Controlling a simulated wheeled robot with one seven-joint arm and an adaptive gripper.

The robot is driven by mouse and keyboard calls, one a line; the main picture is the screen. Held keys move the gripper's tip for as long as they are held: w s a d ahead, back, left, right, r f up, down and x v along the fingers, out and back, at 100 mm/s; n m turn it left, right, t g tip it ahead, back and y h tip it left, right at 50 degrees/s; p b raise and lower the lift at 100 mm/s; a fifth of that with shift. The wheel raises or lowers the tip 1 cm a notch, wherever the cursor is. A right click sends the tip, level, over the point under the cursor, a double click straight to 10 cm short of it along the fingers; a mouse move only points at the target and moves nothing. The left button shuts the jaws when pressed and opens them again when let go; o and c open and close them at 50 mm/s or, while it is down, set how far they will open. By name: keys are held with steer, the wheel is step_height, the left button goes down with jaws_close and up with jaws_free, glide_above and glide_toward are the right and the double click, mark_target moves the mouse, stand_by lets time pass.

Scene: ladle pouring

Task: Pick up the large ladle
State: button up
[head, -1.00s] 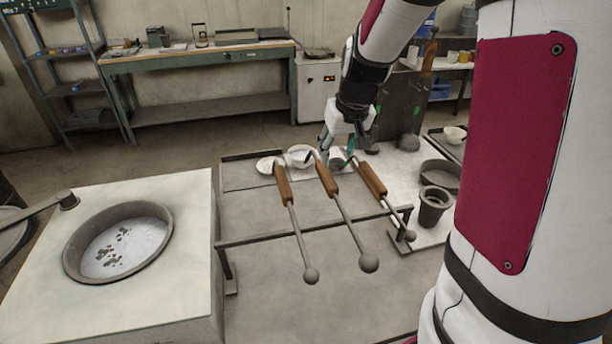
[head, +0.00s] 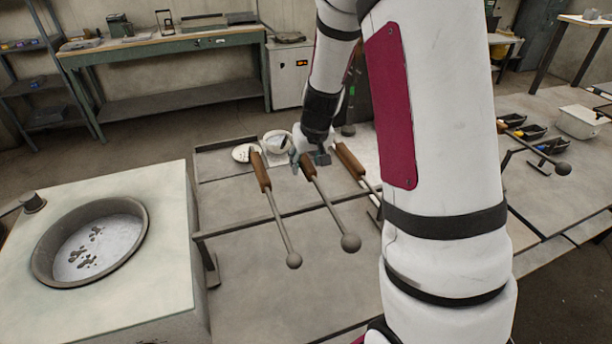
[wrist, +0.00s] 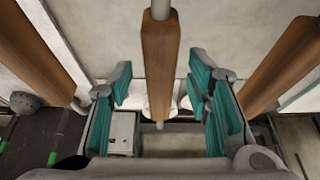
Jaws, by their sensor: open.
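Three ladles with wooden handles and grey rods lie side by side across a rack. The middle ladle (head: 351,243) has the biggest-looking round end. The left ladle (head: 294,261) has a slightly smaller one, and the right ladle (head: 350,160) is partly hidden by my arm. My gripper (head: 310,160) is at the middle ladle's handle. In the wrist view, my gripper (wrist: 162,95) is open, with teal pads on both sides of the middle handle (wrist: 160,55). The pads look apart from the wood. The other two handles lie outside the fingers.
The rack's bar (head: 240,227) runs under the rods. A white-topped block with a round pan (head: 48,268) stands at left. White bowls (head: 278,142) sit behind the handles. A table with black trays (head: 535,131) is at right.

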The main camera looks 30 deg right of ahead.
steer(key=shift+f, duration=0.1)
jaws_close()
steer(key=shift+w, duration=0.1)
steer(key=shift+r, duration=0.2)
steer(key=shift+r, duration=0.3)
step_height(320, 180, up, 9)
steer(key=shift+r, duration=0.15)
steer(key=shift+p, duration=0.35)
